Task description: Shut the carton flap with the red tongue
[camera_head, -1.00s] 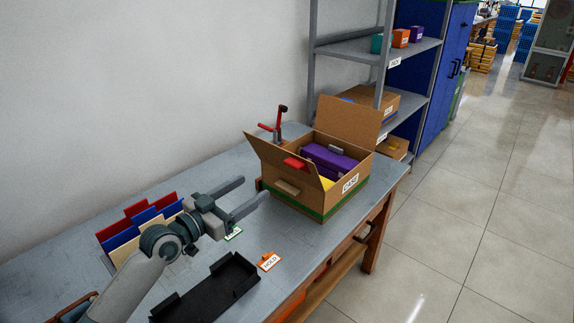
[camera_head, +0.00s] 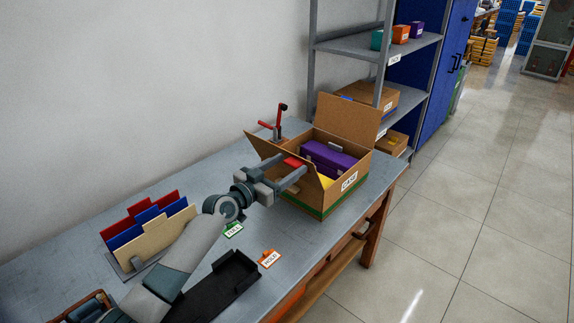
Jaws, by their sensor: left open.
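The cardboard carton (camera_head: 352,193) with a "CASE" label stands open at the far end of the bench. A purple case (camera_head: 328,158) and something yellow lie inside. The taller back flap (camera_head: 347,119) stands up. My left gripper (camera_head: 293,168) is open at the near-left flap, its fingers reaching to either side of the red tongue; I cannot tell whether they touch it. The gripper hides part of the flap. My right gripper is out of view.
Coloured dividers (camera_head: 150,233), a black tray (camera_head: 222,288), a green card (camera_head: 233,230) and an orange "HOLD" card (camera_head: 269,259) are on the bench. A metal shelf (camera_head: 350,47) stands beyond.

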